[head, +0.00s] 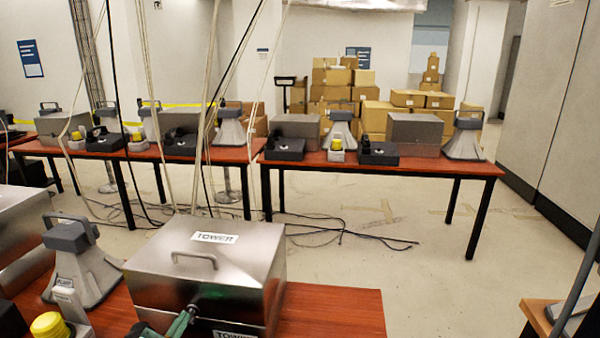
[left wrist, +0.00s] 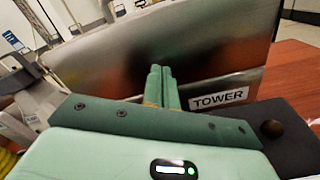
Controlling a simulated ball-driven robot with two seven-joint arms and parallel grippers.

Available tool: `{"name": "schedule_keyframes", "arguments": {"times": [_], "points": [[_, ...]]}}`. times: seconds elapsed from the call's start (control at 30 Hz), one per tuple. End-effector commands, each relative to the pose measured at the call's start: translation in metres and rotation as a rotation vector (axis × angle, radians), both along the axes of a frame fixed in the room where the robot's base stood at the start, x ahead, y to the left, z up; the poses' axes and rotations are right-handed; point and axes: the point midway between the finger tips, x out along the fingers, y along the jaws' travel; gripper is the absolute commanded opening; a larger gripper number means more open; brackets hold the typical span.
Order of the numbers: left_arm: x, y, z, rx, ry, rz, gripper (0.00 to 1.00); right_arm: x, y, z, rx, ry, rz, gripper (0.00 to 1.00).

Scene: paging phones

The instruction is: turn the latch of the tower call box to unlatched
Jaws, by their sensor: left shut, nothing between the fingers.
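The tower call box (head: 250,255) is a brushed metal box with a lid handle and a "TOWER" label on top, on the near red-brown table. Its front face (left wrist: 235,40) fills much of the left wrist view, with a second "TOWER" label (left wrist: 220,99) low on it. My left gripper (head: 190,311) is at the front of the box. In the left wrist view its green fingers (left wrist: 160,72) are shut together, empty, pointing at the front face; I cannot tell whether they touch it. The latch cannot be made out; the fingers may hide it. My right gripper is not in view.
A grey horn-shaped device (head: 85,265) and a yellow-topped item (head: 50,326) stand left of the box. The near table (head: 335,310) is bare to the right. Cables hang behind the box. Far tables (head: 410,166) carry more boxes and phones.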

Motion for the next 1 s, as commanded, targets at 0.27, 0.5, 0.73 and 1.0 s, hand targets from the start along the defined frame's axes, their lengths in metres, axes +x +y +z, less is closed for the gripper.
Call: {"name": "schedule_keyframes", "arguments": {"times": [0.27, 0.5, 0.73, 1.0], "points": [[0.0049, -0.0006, 0.0004, 0.0, 0.0, 0.0, 0.0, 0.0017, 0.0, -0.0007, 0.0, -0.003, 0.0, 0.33], [0.0046, -0.0004, 0.0, 0.0, 0.0, 0.0, 0.0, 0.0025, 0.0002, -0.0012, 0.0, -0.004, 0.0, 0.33], [0.0047, 0.0002, -0.0027, 0.0, 0.0, 0.0, 0.0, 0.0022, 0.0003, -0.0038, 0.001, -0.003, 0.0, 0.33], [0.0048, 0.0012, -0.0058, 0.0, 0.0, 0.0, 0.0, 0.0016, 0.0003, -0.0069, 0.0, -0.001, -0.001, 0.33]]}}
